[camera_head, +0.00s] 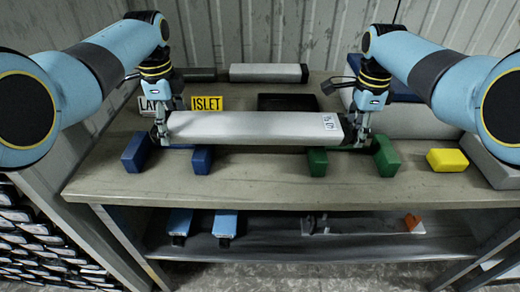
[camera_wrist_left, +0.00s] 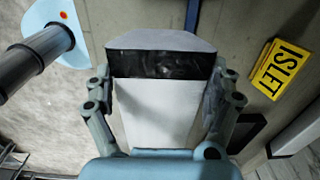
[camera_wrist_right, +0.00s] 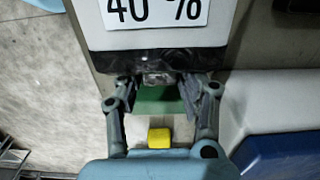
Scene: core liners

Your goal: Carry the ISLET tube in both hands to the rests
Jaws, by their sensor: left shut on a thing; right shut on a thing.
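A long pale grey tube (camera_head: 255,126) lies level across the head view, with a white label (camera_head: 330,122) near its right end. My left gripper (camera_head: 160,130) is shut on its left end; in the left wrist view, the fingers flank the pale tube (camera_wrist_left: 155,105) and its dark band. My right gripper (camera_head: 357,132) is shut on its right end; the right wrist view shows a "40 %" label (camera_wrist_right: 155,12). The blue rest blocks (camera_head: 202,160) and green rest blocks (camera_head: 317,161) show just in front of and below the tube. I cannot tell whether it touches them.
The yellow ISLET card (camera_head: 207,103) stands behind the tube, beside a partly hidden white card (camera_head: 154,105). Another grey tube (camera_head: 268,73) and a dark tray (camera_head: 287,102) lie at the back. A yellow block (camera_head: 447,160) sits right. The bench's front strip is clear.

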